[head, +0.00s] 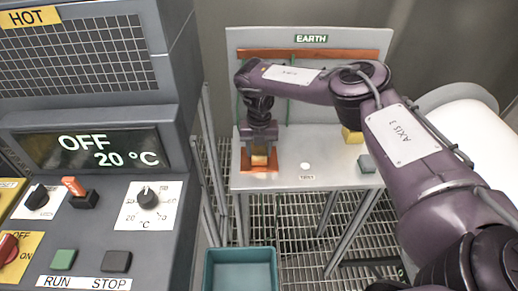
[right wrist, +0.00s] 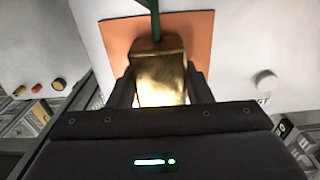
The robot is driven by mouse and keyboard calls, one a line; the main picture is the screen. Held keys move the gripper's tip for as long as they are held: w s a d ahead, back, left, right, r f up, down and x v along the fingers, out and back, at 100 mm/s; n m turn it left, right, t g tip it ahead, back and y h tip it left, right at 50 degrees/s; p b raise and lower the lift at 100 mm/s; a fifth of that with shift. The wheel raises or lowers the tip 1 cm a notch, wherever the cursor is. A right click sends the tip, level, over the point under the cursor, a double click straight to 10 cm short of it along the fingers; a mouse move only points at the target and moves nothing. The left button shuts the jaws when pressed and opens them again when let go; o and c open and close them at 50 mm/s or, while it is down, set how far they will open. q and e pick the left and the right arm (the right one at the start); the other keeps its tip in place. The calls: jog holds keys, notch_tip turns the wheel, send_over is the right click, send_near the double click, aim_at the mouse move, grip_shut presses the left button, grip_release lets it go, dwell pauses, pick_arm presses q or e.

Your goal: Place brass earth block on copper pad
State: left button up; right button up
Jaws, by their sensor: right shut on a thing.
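The brass earth block (right wrist: 160,78) is a gold-coloured block between the two fingers of my right gripper (right wrist: 160,92) in the right wrist view. A green lead runs from its far end. In the head view the block (head: 259,161) shows small, below my right gripper (head: 259,150), over the orange copper pad (head: 250,168). The pad also shows behind and around the block in the right wrist view (right wrist: 196,28). My right gripper is shut on the block. I cannot tell whether the block touches the pad. My left gripper is not in view.
The pad lies on a grey table (head: 290,179) with a panel marked EARTH (head: 311,38) behind. A white round button (head: 305,166), a yellow block (head: 352,136) and a grey-green block (head: 367,163) are on the table. A control cabinet (head: 90,120) stands left; a teal bin (head: 240,270) stands in front.

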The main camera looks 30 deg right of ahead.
aim_at(259, 148)
jog(key=shift+f, duration=0.15)
jog(key=o, duration=1.4)
jog(key=shift+o, duration=0.2)
jog(key=shift+r, duration=0.5)
notch_tip(259, 148, up, 7)
jog(key=shift+f+b, duration=0.1)
jog(key=shift+b, duration=1.05)
jog(key=shift+r+p, duration=0.35)
jog(key=shift+r, duration=2)
